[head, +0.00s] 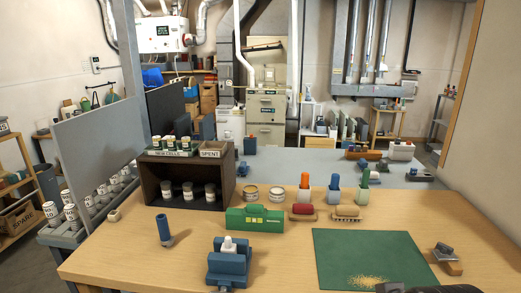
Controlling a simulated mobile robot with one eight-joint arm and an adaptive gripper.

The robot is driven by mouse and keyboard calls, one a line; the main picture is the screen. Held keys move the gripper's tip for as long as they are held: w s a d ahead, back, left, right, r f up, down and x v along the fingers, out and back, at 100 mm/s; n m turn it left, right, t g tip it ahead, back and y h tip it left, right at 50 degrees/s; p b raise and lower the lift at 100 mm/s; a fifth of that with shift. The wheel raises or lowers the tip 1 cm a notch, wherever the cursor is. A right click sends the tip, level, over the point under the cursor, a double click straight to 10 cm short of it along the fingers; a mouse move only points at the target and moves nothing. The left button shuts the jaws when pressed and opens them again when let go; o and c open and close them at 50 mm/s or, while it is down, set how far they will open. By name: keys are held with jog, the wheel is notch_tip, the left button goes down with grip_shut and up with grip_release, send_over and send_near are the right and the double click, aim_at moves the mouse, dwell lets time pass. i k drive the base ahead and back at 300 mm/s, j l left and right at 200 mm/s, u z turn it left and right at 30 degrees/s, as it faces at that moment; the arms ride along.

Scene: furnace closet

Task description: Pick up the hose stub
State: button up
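A short blue tube (163,229), which looks like the hose stub, stands roughly upright on the wooden bench at the left. A small grey piece shows at its foot; whether the two are joined I cannot tell. A dark part of my arm or gripper (430,288) just enters at the bottom edge, right of centre and well away from the tube. Its fingers cannot be made out, and nothing shows in its grasp.
A blue vise-like block (228,268) with a white piece stands right of the tube. A dark shelf box (150,182) stands behind it. A green case (254,219), brushes and bottles stand farther back. A green mat (345,248) with crumbs lies right, beside a metal-topped block (447,260).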

aim_at(161, 220)
jog(key=u, duration=1.25)
jog(key=i+j, duration=0.2)
jog(key=j, duration=0.15)
jog(key=i+j+z, duration=0.15)
jog(key=i+j, duration=0.25)
jog(key=j, duration=0.25)
jog(key=i+j+z, duration=0.1)
jog(key=j, duration=0.3)
jog(key=i+l, duration=0.05)
